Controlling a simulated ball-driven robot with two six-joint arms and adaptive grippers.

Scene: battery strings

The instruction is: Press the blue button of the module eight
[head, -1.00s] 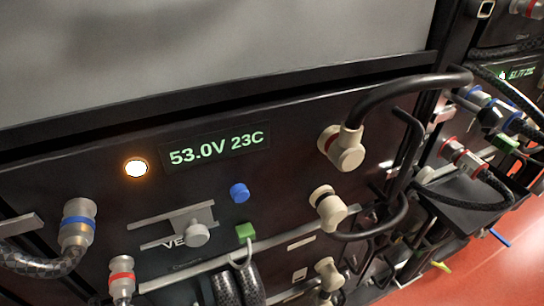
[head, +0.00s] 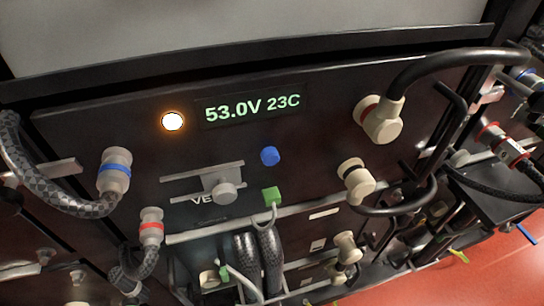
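A round blue button (head: 270,157) sits on the front of a dark battery module (head: 320,145). It is below the module's green display (head: 252,108), which reads 53.0V 23C. A lit round orange-white lamp (head: 172,121) is left of the display. A green plug (head: 272,196) with a pale cable is just below the button. No number eight is readable on the module. Nothing covers the button. Neither of my grippers is in view.
A grey connector with a blue ring (head: 115,172) and one with a red ring (head: 151,228) are at left. Beige elbow connectors (head: 380,119) with black cables stick out at right. A grey latch (head: 224,193) is left below the button. Red floor (head: 490,275) shows lower right.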

